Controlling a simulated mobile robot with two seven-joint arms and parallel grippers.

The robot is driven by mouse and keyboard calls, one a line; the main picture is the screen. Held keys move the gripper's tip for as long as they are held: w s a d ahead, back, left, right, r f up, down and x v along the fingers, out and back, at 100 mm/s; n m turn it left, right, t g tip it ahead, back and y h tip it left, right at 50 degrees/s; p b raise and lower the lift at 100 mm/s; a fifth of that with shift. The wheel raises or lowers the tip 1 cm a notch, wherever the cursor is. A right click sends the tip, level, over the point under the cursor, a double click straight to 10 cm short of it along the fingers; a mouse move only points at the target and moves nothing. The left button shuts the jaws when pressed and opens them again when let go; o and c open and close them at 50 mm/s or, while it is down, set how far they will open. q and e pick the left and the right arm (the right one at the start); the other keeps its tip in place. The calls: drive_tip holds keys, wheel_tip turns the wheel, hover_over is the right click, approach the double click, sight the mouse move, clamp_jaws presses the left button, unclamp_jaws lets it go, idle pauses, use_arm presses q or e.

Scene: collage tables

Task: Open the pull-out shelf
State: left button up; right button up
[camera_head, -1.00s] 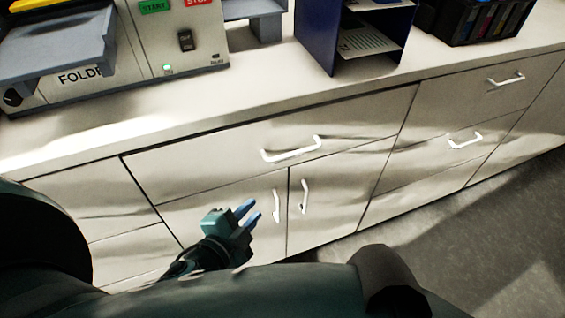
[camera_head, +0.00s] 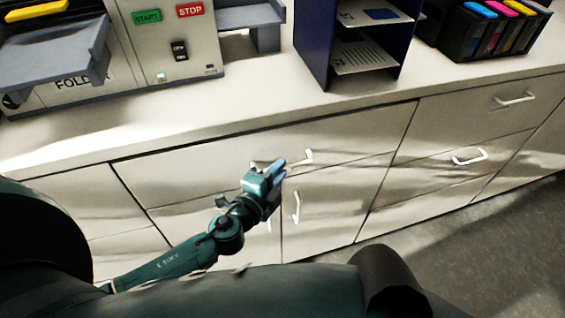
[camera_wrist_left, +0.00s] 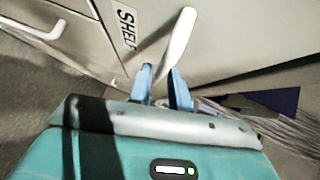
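The pull-out shelf (camera_head: 350,145) is the wide upper white front in the head view, and it looks closed. Its white bar handle (camera_head: 308,157) is partly hidden by my left gripper (camera_head: 280,168). In the left wrist view a label reading SHELF (camera_wrist_left: 126,28) is on the front, beside the white handle (camera_wrist_left: 178,38). The blue fingers of my left gripper (camera_wrist_left: 162,88) are apart, with the handle's near end between or just beyond their tips. I cannot tell whether they touch it. My right gripper is not in view.
Two cabinet doors are below, one with a handle (camera_head: 296,207). Other drawers with handles (camera_head: 470,157) are to the right. A folder machine (camera_head: 120,80), a blue paper rack (camera_head: 312,45) and ink cartridges (camera_head: 485,30) stand on the countertop (camera_head: 260,105).

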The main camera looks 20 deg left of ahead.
use_arm(q)
drive_tip(key=shift+x, duration=1.15)
drive_tip(key=shift+c, duration=0.5)
clamp_jaws()
